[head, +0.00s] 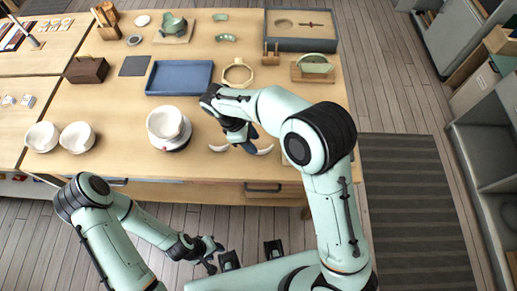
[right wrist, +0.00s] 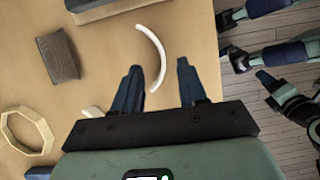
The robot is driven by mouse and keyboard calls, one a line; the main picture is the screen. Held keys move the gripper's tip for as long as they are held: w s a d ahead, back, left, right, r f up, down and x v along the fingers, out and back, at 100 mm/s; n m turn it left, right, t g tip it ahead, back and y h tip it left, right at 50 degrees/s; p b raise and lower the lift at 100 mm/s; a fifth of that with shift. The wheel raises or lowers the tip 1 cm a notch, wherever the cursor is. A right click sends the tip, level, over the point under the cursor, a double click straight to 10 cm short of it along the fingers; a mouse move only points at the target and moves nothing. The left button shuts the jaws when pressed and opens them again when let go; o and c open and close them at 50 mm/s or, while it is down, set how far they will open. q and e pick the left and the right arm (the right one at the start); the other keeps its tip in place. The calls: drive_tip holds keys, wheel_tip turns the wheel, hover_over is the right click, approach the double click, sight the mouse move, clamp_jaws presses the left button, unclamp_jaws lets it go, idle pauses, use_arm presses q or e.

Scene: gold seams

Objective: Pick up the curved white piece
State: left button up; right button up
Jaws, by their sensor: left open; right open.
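A curved white piece (right wrist: 158,50) lies on the wooden table in the right wrist view, a thin arc. Its near end lies between the fingertips of my right gripper (right wrist: 159,66) as seen from above; I cannot tell the height gap. In the head view my right gripper (head: 246,138) is open over the table's front part, with white curved ends showing on its right (head: 265,151) and left (head: 218,148). A second white bit (right wrist: 93,112) shows beside the left finger in the wrist view, partly hidden. My left gripper (head: 209,258) is open and empty, in front of the table.
White bowls (head: 167,124) stand left of my right gripper, with two more bowls (head: 76,137) further left. A blue tray (head: 180,91) and a wooden ring (head: 238,72) lie behind. A dark block (right wrist: 58,55) shows in the wrist view.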

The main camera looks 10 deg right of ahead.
drive_tip(key=x, duration=0.5)
drive_tip(key=shift+a+f, duration=0.2)
clamp_jaws()
